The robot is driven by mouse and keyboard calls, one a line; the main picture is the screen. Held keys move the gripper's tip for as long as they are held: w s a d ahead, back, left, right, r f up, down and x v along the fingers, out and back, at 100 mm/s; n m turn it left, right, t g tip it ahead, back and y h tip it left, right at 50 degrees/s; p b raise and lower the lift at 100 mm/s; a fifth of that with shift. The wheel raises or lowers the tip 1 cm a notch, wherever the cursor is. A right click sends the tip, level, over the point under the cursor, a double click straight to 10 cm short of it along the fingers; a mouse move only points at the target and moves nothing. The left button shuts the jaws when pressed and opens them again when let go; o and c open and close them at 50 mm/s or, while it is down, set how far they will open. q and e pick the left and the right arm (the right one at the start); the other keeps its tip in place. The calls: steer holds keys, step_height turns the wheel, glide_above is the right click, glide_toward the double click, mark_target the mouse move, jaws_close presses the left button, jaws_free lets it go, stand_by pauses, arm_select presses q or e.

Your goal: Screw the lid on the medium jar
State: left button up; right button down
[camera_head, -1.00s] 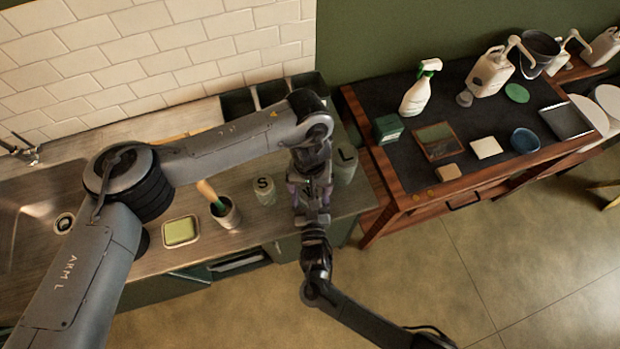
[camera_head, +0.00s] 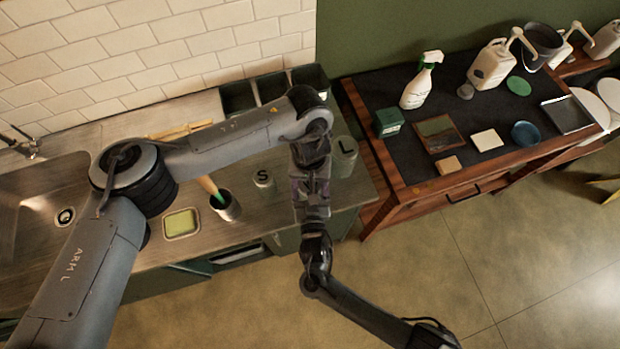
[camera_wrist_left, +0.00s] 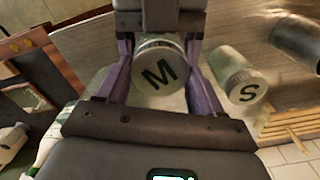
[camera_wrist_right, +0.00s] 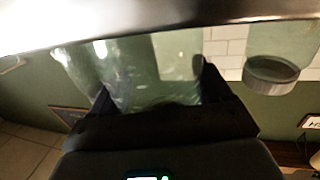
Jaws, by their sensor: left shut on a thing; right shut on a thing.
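The medium jar's round lid, marked M (camera_wrist_left: 160,73), sits between the purple fingers of my left gripper (camera_wrist_left: 158,85), which is shut on it. In the head view my left gripper (camera_head: 311,186) points down over the counter, between the S jar and the L jar. My right gripper (camera_head: 314,212) comes in from the front, just below it. In the right wrist view, my right gripper (camera_wrist_right: 158,95) is shut on the clear glass body of the medium jar (camera_wrist_right: 150,65). The arms hide this jar in the head view. I cannot tell how far the lid is threaded.
The small S jar (camera_head: 263,180) stands left of the grippers, and the large L jar (camera_head: 345,160) stands close on the right. A utensil cup (camera_head: 228,208) and a sponge dish (camera_head: 181,223) are farther left. Dark bins (camera_head: 272,88) stand behind.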

arm_select(q)
steer(key=m, duration=0.6)
steer(key=o, duration=1.2)
steer(key=shift+c, duration=0.2)
steer(key=shift+r, duration=2.25)
steer(key=shift+c, duration=0.3)
